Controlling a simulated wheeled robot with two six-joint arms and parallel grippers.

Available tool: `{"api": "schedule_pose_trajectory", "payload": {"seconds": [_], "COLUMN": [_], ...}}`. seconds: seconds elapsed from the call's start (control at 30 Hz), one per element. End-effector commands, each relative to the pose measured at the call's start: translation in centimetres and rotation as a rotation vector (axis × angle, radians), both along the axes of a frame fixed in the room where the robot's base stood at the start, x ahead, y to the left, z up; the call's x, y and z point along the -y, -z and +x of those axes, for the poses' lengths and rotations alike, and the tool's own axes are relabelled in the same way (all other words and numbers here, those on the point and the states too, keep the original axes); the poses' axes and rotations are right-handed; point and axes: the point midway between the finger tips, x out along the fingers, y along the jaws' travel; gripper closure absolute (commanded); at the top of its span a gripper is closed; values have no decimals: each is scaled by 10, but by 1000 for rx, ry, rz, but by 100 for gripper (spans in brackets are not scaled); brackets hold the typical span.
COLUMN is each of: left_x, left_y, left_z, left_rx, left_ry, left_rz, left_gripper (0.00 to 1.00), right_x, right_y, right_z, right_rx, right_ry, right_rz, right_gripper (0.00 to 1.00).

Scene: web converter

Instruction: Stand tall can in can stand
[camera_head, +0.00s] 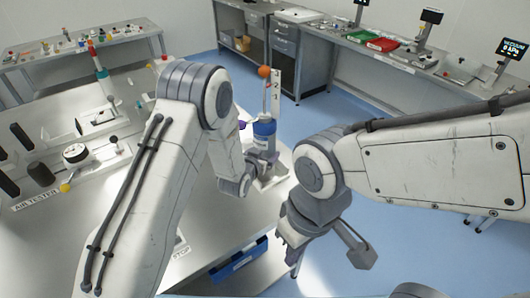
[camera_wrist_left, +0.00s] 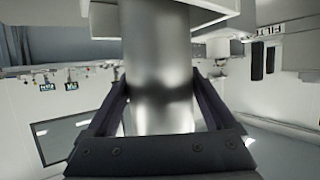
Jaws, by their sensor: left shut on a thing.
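A tall metallic cylinder, which looks like the tall can (camera_wrist_left: 158,75), stands between the fingers of my left gripper (camera_wrist_left: 160,110) in the left wrist view. The fingers lie along both sides of it, and its lower end is hidden by the gripper body. In the head view my left gripper (camera_head: 262,163) is at the right edge of the bench, partly hidden by its own wrist, just below a blue cylinder (camera_head: 264,132). I cannot tell which part there is the can stand. My right gripper (camera_head: 326,256) is open and empty, with fingers spread, right of the bench.
Behind the blue cylinder rise a numbered white scale (camera_head: 276,92) and an orange ball (camera_head: 264,71). The metal bench (camera_head: 110,235) holds an air tester with black and white parts on the left. A blue bin (camera_head: 240,262) is below its front edge. Blue floor is open beyond.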

Motion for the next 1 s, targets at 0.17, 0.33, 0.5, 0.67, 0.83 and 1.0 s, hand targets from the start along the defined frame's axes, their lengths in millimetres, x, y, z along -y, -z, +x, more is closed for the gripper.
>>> {"api": "schedule_pose_trajectory", "payload": {"seconds": [0.17,0.33,0.5,0.67,0.83,1.0], "left_x": [1,0,0,-3,-14,-26], "left_y": [2,3,1,-3,-15,-29], "left_z": [1,0,0,-9,-37,-69], "left_rx": [4,-1,-1,-1,-1,1], "left_ry": [0,0,0,0,-1,-1], "left_rz": [-1,0,0,0,1,0], "left_gripper": [100,0,0,0,0,0], "right_x": [0,0,0,0,0,0], "right_y": [4,3,2,5,15,24], "right_z": [0,0,0,0,0,0], "right_rx": [0,0,0,0,0,0], "right_ry": [0,0,0,0,-1,-1], "right_rz": [0,0,0,0,0,0], "right_gripper": [100,100,100,100,100,100]}}
